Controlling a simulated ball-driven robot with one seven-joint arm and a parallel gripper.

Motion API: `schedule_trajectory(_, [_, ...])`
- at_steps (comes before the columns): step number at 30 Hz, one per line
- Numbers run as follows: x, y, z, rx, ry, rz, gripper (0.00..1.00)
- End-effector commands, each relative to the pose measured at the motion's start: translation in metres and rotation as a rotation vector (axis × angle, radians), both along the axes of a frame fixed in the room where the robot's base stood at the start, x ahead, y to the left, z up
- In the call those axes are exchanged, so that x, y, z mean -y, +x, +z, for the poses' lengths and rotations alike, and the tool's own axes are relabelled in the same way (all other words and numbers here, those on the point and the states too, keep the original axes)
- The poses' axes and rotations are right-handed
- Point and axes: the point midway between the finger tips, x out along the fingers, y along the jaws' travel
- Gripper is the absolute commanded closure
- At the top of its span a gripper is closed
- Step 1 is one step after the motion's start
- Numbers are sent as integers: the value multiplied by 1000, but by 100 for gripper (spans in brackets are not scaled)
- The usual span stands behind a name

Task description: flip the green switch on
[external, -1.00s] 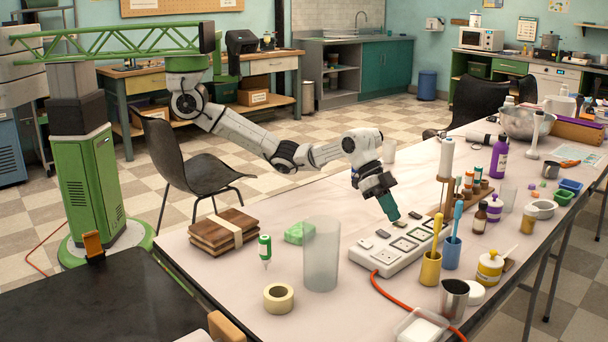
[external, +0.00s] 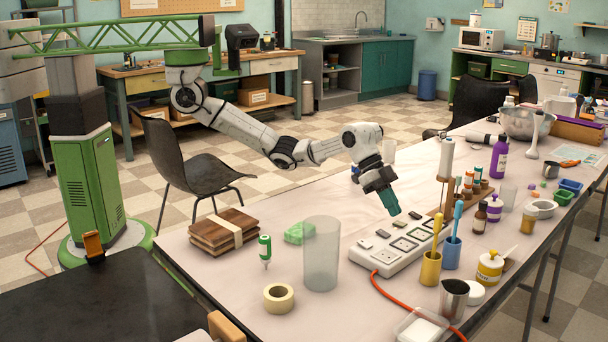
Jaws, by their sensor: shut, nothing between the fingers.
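A white power strip (external: 384,262) lies at a slant on the table, with a row of sockets and small rocker switches along its far edge. The rockers look dark or grey at this size. I cannot make out which one is green or how it is tilted. My gripper (external: 395,213) points down, with shut teal fingers, just above the far side of the strip near the switch row. A small gap seems to show under the fingertips, but I cannot tell for sure whether they touch. Nothing is held.
A frosted cylinder (external: 321,255) stands left of the strip, near a green sponge (external: 298,232) and a tape roll (external: 279,297). Yellow (external: 430,269) and blue (external: 451,253) cups with brushes stand close on the right. An orange cord (external: 392,302) runs toward the front.

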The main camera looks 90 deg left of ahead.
Motion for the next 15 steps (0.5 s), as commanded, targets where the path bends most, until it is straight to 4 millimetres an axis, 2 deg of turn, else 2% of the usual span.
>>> schedule_trajectory(5, [-1, 0, 11, 1, -1, 0, 100])
schedule_trajectory(15, [-5, -5, 48, 0, -2, 0, 100])
